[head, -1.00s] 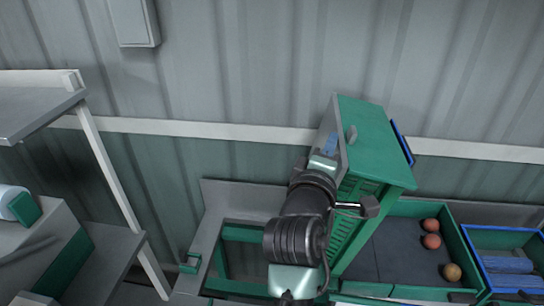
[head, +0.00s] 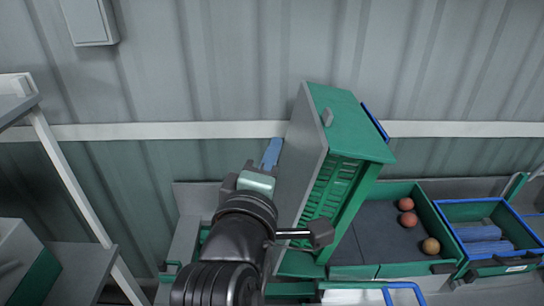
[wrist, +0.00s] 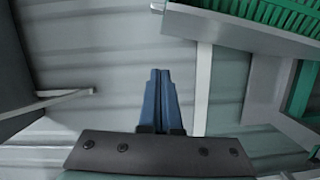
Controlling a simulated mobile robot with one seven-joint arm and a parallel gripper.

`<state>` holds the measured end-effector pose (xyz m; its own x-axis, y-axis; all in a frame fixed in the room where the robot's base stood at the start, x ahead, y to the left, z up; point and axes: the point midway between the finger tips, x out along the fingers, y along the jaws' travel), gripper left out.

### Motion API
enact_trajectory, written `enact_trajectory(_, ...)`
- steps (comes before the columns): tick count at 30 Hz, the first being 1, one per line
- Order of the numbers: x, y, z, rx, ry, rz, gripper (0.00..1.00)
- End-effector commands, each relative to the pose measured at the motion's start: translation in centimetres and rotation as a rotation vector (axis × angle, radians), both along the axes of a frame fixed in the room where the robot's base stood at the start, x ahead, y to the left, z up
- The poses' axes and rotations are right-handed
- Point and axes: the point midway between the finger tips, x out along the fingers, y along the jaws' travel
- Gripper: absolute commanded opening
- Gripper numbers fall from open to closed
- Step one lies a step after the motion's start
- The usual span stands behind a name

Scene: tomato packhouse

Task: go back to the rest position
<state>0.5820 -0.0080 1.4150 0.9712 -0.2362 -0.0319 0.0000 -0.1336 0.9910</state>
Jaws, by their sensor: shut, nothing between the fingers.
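My gripper (head: 271,154) is in the head view, left of the green and grey cabinet, with its blue fingers pointing up toward the wall. In the wrist view the two blue fingers (wrist: 158,100) lie together, shut, with nothing between them. The fingers are in front of the corrugated wall and look clear of it, though the gap is hard to judge. My arm hides part of the bench below.
The green cabinet (head: 352,125) with a grey side panel stands close right of my gripper. A green tray (head: 431,216) holds three round fruits, and a blue-rimmed crate (head: 497,214) stands beside it. A grey shelf unit (head: 70,190) is at left. Open wall space lies between.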

Motion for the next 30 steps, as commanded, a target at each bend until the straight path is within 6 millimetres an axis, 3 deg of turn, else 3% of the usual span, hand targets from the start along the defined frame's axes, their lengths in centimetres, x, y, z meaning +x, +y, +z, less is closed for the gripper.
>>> enact_trajectory(2, -0.3, 0.1, 0.1, 0.005, -0.006, 0.001, 0.0)
enact_trajectory(5, -0.7, 0.3, 2.5, 0.12, -0.106, 0.03, 0.0)
enact_trajectory(8, -1.8, 0.7, 6.7, 0.34, -0.277, 0.106, 0.0)
enact_trajectory(11, -4.0, 1.0, 11.9, 0.607, -0.477, 0.233, 0.0)
enact_trajectory(15, -8.4, 1.3, 18.0, 0.945, -0.696, 0.455, 0.0)
enact_trajectory(18, -11.3, 1.3, 20.9, 1.122, -0.791, 0.599, 0.0)
enact_trajectory(24, -14.3, 1.2, 23.5, 1.278, -0.861, 0.747, 0.0)
enact_trajectory(30, -14.4, 1.3, 23.6, 1.288, -0.862, 0.754, 0.0)
